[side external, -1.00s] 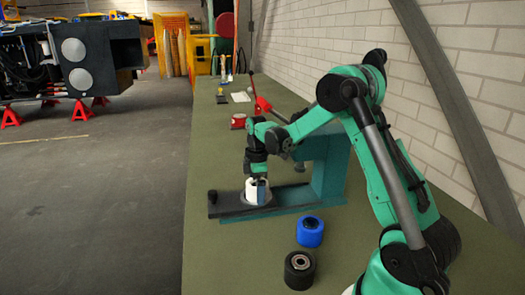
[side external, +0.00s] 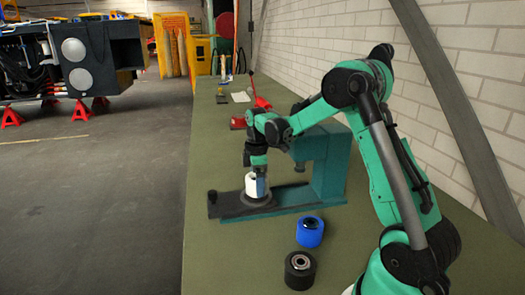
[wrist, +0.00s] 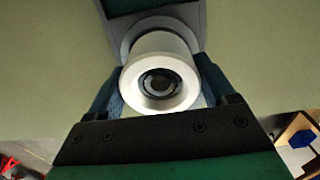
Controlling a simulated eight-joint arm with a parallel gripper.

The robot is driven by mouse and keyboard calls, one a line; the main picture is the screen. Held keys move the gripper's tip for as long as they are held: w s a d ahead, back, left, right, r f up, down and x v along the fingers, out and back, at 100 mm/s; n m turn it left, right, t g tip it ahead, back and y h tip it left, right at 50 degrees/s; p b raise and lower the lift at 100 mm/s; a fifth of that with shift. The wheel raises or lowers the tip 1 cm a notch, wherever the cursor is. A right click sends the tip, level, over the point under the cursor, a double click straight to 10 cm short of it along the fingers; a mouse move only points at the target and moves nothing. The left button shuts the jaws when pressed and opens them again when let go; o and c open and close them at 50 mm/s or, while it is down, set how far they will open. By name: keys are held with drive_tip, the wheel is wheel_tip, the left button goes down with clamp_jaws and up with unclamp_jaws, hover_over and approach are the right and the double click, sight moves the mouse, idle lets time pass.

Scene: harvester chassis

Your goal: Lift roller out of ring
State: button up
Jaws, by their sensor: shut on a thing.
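The white roller (wrist: 160,45) is upright between the blue fingers of my gripper (wrist: 160,85), which is shut on it. The wrist view looks onto its end face and dark bore. In the side view the roller (side external: 251,184) stands at the grey ring (side external: 257,201) on the dark base of the teal press. Its lower end is at the ring; I cannot tell whether it is clear of the ring. My gripper (side external: 258,180) reaches down from above, and a blue finger covers the roller's right side.
The teal press frame (side external: 332,165) rises just right of the gripper. A blue roller (side external: 310,232) and a black roller (side external: 300,269) stand on the green bench (side external: 225,265) in front. The bench left of the black roller is clear.

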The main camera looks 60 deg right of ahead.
drive_tip(key=shift+r, duration=2.65)
